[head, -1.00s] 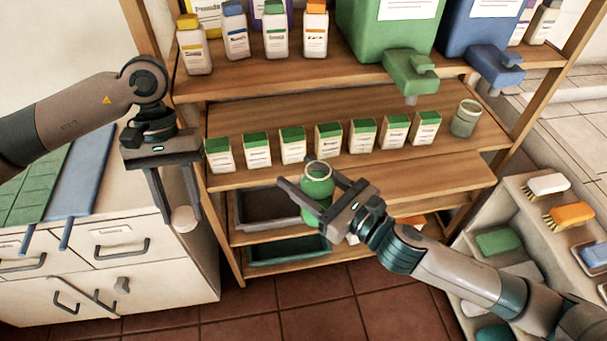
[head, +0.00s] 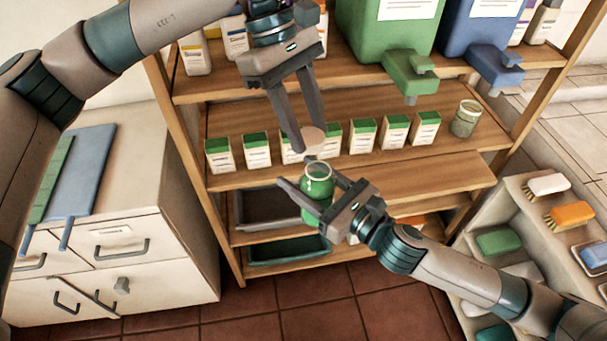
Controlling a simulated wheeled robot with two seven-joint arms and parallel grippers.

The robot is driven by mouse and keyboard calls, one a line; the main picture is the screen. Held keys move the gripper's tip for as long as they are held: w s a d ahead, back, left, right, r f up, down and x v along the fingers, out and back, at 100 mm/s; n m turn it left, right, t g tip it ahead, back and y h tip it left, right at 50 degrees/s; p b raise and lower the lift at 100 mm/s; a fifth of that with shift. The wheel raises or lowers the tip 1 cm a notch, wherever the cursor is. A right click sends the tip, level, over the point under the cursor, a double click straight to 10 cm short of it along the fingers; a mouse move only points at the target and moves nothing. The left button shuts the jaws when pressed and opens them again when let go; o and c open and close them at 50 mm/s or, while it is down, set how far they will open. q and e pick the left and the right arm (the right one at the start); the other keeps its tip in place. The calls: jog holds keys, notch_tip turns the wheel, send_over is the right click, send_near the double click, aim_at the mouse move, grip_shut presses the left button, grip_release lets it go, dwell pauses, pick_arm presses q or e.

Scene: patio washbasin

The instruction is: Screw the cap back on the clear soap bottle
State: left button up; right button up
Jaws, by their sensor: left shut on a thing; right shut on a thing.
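The clear soap bottle (head: 318,181) holds green liquid and has an open round mouth at the top. My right gripper (head: 312,205) is shut around its body and holds it upright in front of the shelf. My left gripper (head: 307,138) is shut on a pale round cap (head: 311,137) between its fingertips. The cap is just above the bottle's mouth and slightly left of it, with a small gap showing. The lower part of the bottle is partly hidden by my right gripper.
A wooden shelf (head: 390,176) behind carries a row of green-topped boxes (head: 363,135) and a glass jar (head: 466,118). Green (head: 390,40) and blue (head: 478,30) dispensers stand above. A white cabinet (head: 125,215) is at left; a stepped rack with brushes (head: 571,214) is at right.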

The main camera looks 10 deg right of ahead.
aim_at(312, 133)
pick_arm(q)
jog(key=shift+s+d+r+n, duration=0.15)
jog(key=shift+d+r, duration=0.1)
jog(key=shift+d, duration=0.15)
jog(key=shift+d+r+n, duration=0.15)
jog(key=shift+d+r, duration=0.1)
jog(key=shift+d, duration=0.15)
jog(key=shift+f, duration=0.15)
jog(key=shift+f, duration=1.85)
jog(key=shift+f, duration=0.1)
jog(key=shift+f, duration=0.75)
jog(key=shift+f, duration=0.55)
